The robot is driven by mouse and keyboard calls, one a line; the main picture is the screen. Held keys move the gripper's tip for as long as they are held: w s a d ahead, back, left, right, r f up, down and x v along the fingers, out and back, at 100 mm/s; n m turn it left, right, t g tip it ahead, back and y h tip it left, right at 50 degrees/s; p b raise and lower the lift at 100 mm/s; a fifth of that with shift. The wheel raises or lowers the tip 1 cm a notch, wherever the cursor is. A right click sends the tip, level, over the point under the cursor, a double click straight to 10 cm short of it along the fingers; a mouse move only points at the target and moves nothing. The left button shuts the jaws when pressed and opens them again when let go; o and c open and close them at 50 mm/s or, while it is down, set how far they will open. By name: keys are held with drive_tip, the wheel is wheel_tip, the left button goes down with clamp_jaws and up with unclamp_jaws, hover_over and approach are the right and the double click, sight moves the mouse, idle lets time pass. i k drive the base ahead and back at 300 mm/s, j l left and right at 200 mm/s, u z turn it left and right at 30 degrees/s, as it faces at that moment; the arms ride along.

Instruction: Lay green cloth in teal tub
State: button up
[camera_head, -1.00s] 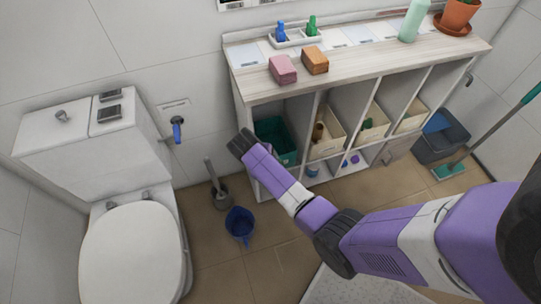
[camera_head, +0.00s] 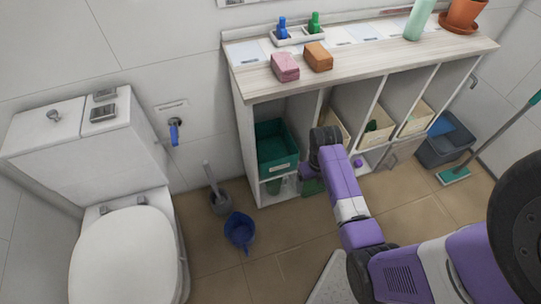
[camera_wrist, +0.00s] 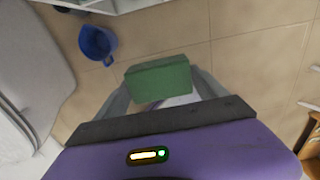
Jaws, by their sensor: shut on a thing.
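The green cloth (camera_wrist: 158,80) shows in the wrist view as a folded, block-like piece between my two fingers. My gripper (camera_wrist: 162,88) is shut on it and holds it above the floor. In the head view a bit of the green cloth (camera_head: 313,187) shows below my wrist, in front of the shelf unit; my arm hides most of the fingers. The teal tub (camera_head: 266,171) sits in the leftmost upper compartment of the shelf, with a pale label on its front. Its open top faces up under the counter. My gripper is to the right of the tub, apart from it.
The shelf unit's counter (camera_head: 370,72) overhangs the compartments and carries a pink block (camera_head: 285,67) and an orange block (camera_head: 318,57). Upright dividers separate the bins. A blue jug (camera_head: 240,232) and toilet brush (camera_head: 215,190) stand on the floor left, beside the toilet (camera_head: 125,250).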

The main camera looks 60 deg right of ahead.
sight(270, 153)
drive_tip(key=i+l, duration=0.3)
drive_tip(key=i, duration=0.15)
drive_tip(key=i+l, duration=0.35)
drive_tip(key=i, duration=0.05)
